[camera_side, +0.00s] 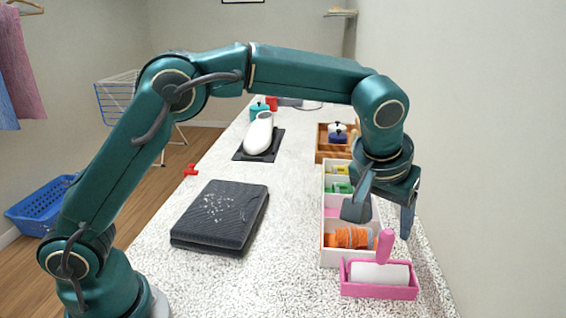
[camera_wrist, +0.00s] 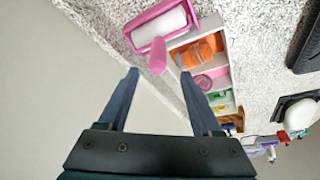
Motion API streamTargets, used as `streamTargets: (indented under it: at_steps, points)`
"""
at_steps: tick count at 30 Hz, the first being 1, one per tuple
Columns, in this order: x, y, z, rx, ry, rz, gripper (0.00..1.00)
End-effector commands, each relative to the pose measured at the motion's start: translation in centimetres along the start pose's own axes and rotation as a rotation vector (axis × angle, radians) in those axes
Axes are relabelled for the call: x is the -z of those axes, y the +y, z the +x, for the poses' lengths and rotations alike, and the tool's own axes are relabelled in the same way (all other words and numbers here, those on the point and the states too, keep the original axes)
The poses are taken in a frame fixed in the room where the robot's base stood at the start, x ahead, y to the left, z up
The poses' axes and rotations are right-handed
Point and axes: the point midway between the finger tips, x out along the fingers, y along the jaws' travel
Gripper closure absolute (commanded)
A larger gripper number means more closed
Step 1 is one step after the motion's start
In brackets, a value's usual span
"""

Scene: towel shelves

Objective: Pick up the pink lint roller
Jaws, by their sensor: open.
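The pink lint roller has a pink handle (camera_side: 385,246) standing up and a white roll (camera_side: 379,274) lying in a pink tray (camera_side: 379,292) at the near right of the counter. In the wrist view the lint roller's handle (camera_wrist: 157,56) points toward the camera, just beyond the fingertips, with the white roll behind it. My gripper (camera_side: 381,222) is open and empty, pointing down above the handle. In the wrist view my gripper (camera_wrist: 157,70) has its two fingers apart, with the handle in line with the gap between them. I cannot tell the exact distance to it.
A white divided box (camera_side: 322,225) with orange thread and coloured items stands directly behind the lint roller. A dark folded towel or case (camera_side: 222,216) lies to the left. A white iron (camera_side: 260,135) rests on a dark pad further back. The wall is close on the right.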

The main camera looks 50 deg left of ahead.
Motion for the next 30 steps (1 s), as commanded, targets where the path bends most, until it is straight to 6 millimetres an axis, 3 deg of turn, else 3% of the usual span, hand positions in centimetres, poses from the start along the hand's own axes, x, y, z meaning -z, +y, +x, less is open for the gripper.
streamTargets:
  at_steps: [4,15,25,26,30]
  points:
    - [-1.0,0.5,1.3,0.009,-0.025,0.022,0.34]
    - [-1.1,0.4,5.4,0.008,-0.024,0.022,0.34]
    - [-1.0,0.4,5.9,0.006,-0.021,0.022,0.34]
    - [-1.0,0.4,5.9,0.006,-0.021,0.022,0.42]
    - [-1.0,0.4,5.8,0.006,-0.021,0.022,0.95]
